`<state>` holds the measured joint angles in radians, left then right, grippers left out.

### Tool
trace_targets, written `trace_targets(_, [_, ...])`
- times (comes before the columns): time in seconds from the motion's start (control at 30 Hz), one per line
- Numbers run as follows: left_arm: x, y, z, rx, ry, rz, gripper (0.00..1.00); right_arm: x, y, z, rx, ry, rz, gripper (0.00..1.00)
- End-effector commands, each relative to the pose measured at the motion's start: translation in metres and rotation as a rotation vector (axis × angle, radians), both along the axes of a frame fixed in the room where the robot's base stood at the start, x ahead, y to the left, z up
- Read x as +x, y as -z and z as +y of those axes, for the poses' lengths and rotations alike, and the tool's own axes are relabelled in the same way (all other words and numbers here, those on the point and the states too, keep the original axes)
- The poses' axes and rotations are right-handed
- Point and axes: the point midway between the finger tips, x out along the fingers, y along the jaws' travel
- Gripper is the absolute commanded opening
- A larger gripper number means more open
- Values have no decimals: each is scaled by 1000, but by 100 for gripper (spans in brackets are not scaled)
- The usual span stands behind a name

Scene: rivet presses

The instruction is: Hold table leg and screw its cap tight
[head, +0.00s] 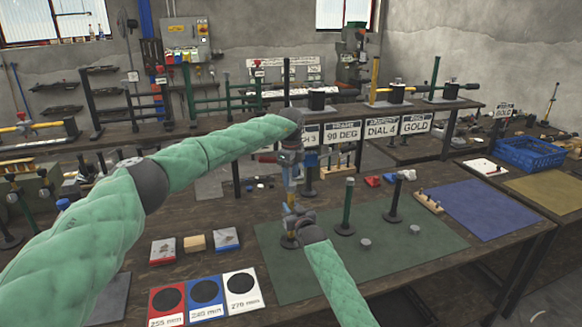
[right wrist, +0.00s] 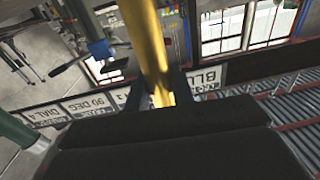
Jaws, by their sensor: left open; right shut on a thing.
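A yellow table leg (right wrist: 152,45) stands between the right gripper's fingers in the right wrist view. My right gripper (right wrist: 160,98) is shut on it. In the head view my right gripper (head: 290,216) is at the left part of the green mat, and the leg is mostly hidden there. My left gripper (head: 292,188) is open and points down just above the right one. I cannot tell whether it touches the leg or a cap. A green leg (head: 347,208) and a darker leg (head: 395,200) stand upright on round bases. Two grey caps (head: 365,243) (head: 414,229) lie on the mat.
Red, blue and white cards (head: 205,291) lie at the front left, with small blocks (head: 195,243) behind. A blue mat (head: 485,208) and blue crate (head: 530,153) are to the right. Signs (head: 343,133) stand behind the grippers.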

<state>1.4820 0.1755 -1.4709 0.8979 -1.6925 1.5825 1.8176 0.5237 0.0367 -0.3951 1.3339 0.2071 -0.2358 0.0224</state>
Motion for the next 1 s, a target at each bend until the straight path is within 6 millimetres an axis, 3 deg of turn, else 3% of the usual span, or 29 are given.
trace_targets(0.2, [0, 26, 0, 0, -1, 1, 52, 0, 0, 0, 0, 0, 1, 0])
trace_targets(0.53, [0, 30, 0, -1, 0, 0, 52, 0, 1, 0, 0, 0, 1, 0])
trace_targets(0.57, [0, 30, 0, -1, 0, 0, 50, 0, 1, 0, 0, 0, 1, 0])
trace_targets(0.8, [0, 30, 0, -1, 0, 0, 7, 0, 1, 0, 0, 0, 1, 0])
trace_targets(1.0, [0, 30, 0, -1, 17, 0, 7, 0, 1, 0, 0, 0, 1, 0])
